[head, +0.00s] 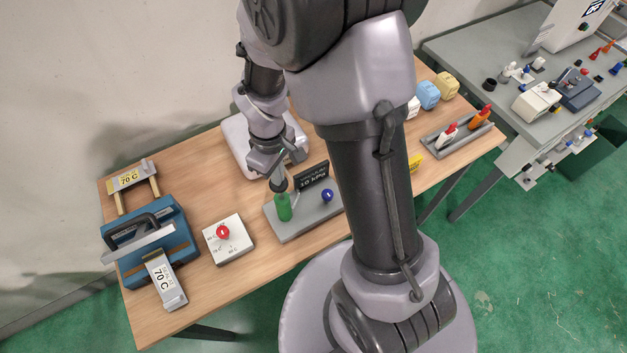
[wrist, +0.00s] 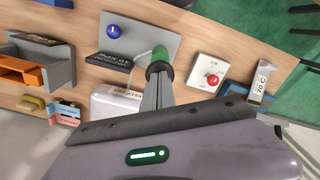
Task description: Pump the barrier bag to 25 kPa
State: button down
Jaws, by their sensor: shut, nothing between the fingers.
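A grey pump plate (head: 290,228) lies on the wooden table. It carries a green upright cylinder (head: 284,208), a blue ball knob (head: 327,195) and a black display (head: 311,175) that seems to read 10 kPa. My gripper (head: 278,184) is shut and empty, pointing down at the top of the green cylinder. In the wrist view the fingertips (wrist: 158,70) meet or nearly meet the cylinder's dark top; I cannot tell if they touch. The green part (wrist: 160,52) shows beyond them. A white box-like thing (head: 240,146) lies behind the plate; I cannot tell whether it is the barrier bag.
A white panel with a red knob (head: 223,232) lies left of the plate. A blue sealer-like machine (head: 150,243) with 70 C tags stands at the far left. A grey tray (head: 456,140) holds red and orange items at right. A grey bench (head: 480,70) stands beyond.

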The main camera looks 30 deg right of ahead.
jog(key=shift+f+b, duration=0.9)
jog(key=shift+f, duration=0.2)
notch_tip(320, 180, up, 7)
jog(key=p, duration=0.5)
jog(key=shift+r+p, duration=0.15)
jog(key=shift+p, duration=0.2)
dwell(0.8)
